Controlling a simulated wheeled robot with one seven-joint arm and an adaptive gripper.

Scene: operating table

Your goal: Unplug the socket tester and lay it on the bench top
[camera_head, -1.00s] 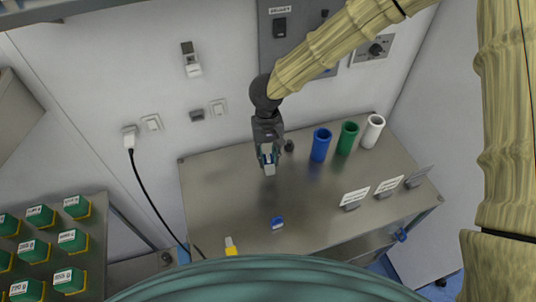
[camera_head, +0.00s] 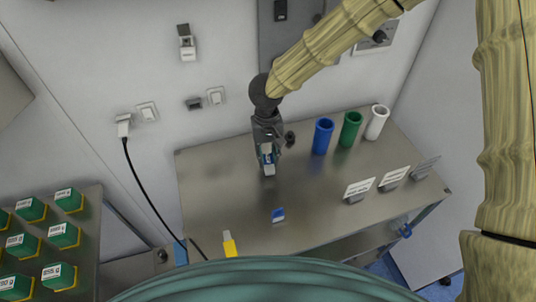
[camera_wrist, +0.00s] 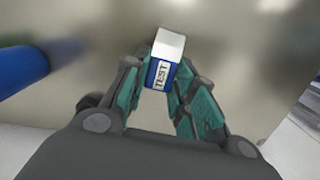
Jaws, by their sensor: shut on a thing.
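The socket tester (camera_wrist: 160,73) is a small blue and white block with a TEST label, seen in the wrist view. My gripper (camera_wrist: 160,90) is shut on it, with a teal finger on each side. In the head view my gripper (camera_head: 267,158) is over the back part of the steel bench top (camera_head: 225,190), and the tester's pale end (camera_head: 269,171) shows below the fingers. It is away from the wall sockets. I cannot tell whether the tester touches the bench top.
Blue (camera_head: 323,137), green (camera_head: 350,130) and white (camera_head: 377,122) cups stand at the back right. Label stands (camera_head: 358,190) line the right side. A blue-white piece (camera_head: 278,215) and a yellow item (camera_head: 230,246) lie in front. A plug with black cable (camera_head: 124,127) is on the wall.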

